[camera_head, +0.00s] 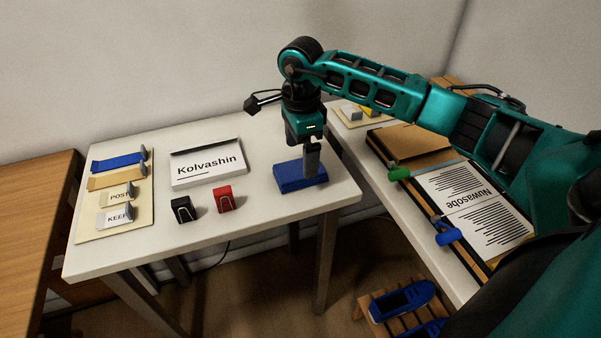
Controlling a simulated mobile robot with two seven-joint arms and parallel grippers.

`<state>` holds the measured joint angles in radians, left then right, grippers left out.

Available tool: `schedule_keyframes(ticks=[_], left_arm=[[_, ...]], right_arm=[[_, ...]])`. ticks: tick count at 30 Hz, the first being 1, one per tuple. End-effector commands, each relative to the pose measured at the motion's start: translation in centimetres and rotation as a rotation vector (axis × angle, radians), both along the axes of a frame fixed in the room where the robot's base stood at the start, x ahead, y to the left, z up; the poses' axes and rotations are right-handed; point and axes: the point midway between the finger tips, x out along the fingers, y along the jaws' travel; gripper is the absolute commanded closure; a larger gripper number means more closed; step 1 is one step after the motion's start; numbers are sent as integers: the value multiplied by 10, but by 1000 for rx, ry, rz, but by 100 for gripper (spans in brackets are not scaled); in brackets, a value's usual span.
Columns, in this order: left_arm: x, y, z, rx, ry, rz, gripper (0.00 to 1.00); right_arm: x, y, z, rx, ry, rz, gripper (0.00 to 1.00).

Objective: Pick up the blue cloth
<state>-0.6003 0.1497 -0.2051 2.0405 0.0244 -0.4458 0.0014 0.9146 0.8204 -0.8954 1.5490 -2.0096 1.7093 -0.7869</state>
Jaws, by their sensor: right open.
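The blue cloth (290,180) lies folded flat near the right end of the white table (110,262). My right gripper (312,175) points straight down over the cloth's right part. Its fingertips are at or just above the cloth; I cannot tell whether they touch it. The jaws are open, and the finger nearer the camera hides the other one and a strip of the cloth. My left gripper is out of view.
A board with tabs (88,225) lies at the far left. A second table with papers (480,205) is at right.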

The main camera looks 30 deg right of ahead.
Motion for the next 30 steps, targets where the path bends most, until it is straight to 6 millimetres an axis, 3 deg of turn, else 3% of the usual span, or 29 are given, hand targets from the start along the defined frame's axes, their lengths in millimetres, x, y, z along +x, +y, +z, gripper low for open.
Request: schedule_keyframes(ticks=[7,15,30], left_arm=[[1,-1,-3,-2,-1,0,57],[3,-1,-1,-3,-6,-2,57],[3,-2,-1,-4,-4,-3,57]], right_arm=[[1,1,-38,3,2,-1,0],[2,0,-43,1,0,0,0],[2,0,-43,1,1,0,48]])
